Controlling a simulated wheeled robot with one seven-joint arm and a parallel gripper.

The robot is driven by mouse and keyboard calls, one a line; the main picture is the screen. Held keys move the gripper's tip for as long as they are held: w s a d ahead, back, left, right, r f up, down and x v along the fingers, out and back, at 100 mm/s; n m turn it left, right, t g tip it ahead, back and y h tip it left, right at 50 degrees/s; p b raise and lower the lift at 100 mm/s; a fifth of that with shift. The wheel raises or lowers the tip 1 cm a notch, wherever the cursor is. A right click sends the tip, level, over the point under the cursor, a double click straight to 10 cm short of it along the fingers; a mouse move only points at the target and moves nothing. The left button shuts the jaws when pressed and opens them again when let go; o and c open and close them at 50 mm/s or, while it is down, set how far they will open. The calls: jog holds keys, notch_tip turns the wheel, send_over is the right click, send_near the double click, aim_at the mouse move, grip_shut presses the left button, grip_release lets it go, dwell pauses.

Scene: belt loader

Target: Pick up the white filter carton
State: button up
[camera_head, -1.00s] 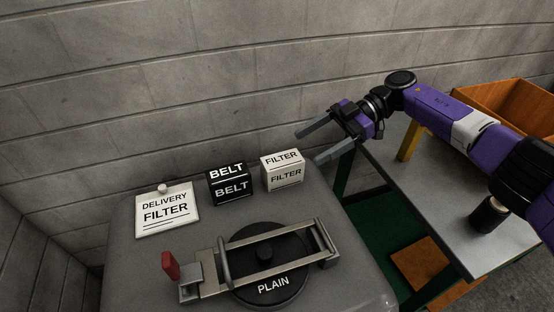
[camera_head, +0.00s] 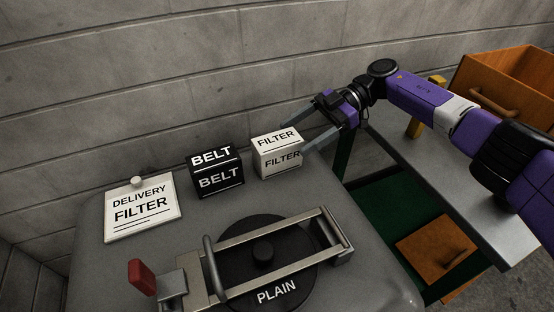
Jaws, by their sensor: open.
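The white filter carton (camera_head: 279,157) stands upright on the grey machine top, with FILTER printed on its top and front. My gripper (camera_head: 294,139) is open at the carton's right side. One finger shows behind the carton's upper right edge and the other reaches the right edge of its front. I cannot tell whether either finger touches it. The far finger's tip is partly hidden behind the carton.
A black BELT carton (camera_head: 217,175) stands just left of the white carton. A DELIVERY FILTER card (camera_head: 140,212) lies farther left. A metal clamp frame (camera_head: 262,243) with a red handle (camera_head: 141,278) spans the black PLAIN disc (camera_head: 277,291) in front. A grey table (camera_head: 452,196) is at right.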

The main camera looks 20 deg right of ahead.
aim_at(257, 163)
jog(key=shift+w+f+b+x, duration=0.15)
jog(key=shift+b+x, duration=0.25)
jog(key=shift+x, duration=1.6)
jog(key=shift+w+f+b+x, duration=0.1)
jog(key=shift+f+b+x, duration=0.2)
jog(key=shift+x, duration=1.75)
jog(key=shift+d+r, duration=0.1)
jog(key=shift+r, duration=0.05)
grip_shut()
